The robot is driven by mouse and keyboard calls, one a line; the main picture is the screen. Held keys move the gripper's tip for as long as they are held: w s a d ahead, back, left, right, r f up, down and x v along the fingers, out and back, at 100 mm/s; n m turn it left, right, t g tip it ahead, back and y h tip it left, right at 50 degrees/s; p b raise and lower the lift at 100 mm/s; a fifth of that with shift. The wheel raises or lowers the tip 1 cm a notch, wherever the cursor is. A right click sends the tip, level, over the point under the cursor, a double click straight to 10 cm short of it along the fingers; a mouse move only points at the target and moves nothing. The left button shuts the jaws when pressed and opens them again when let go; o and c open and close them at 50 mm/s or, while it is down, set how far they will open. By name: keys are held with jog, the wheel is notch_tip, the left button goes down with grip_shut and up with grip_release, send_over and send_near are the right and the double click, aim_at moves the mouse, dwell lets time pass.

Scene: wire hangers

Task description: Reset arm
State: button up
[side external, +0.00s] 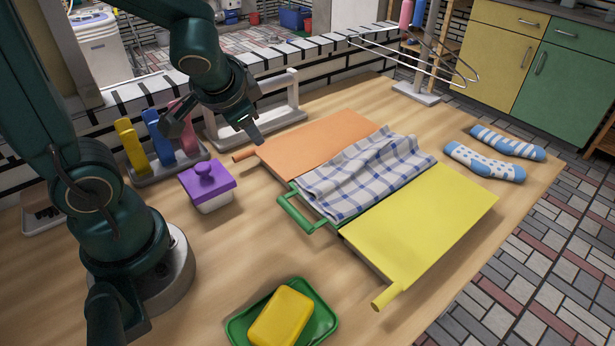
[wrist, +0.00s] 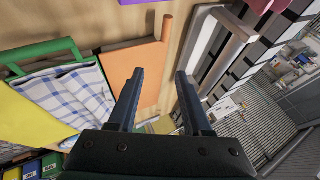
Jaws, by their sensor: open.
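My gripper (side external: 222,134) is open and empty. It hangs in the air above the back part of the table, near the orange board (side external: 318,142) and the white rack. In the wrist view my gripper (wrist: 160,98) shows two dark fingers spread apart with nothing between them. The orange board (wrist: 138,75) lies to their left in that view. A blue and white checked cloth (side external: 362,174) lies rumpled over the middle board with the green handle (side external: 302,215). A yellow board (side external: 425,225) lies to the right of the cloth.
A purple-lidded box (side external: 208,184), a stand with coloured pegs (side external: 160,148) and a white rack (side external: 262,112) stand near the arm. A green tray with a yellow block (side external: 283,318) is in front. Blue patterned socks (side external: 484,160) lie right. A wire hanger stand (side external: 416,92) is behind.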

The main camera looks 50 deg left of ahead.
jog(key=s+d+r+n+h, duration=0.1)
jog(key=s+d+r+h, duration=0.3)
jog(key=s+d, duration=0.4)
jog(key=d+h, duration=0.1)
jog(key=d, duration=0.1)
jog(key=shift+d+r, duration=0.15)
jog(key=shift+d, duration=0.2)
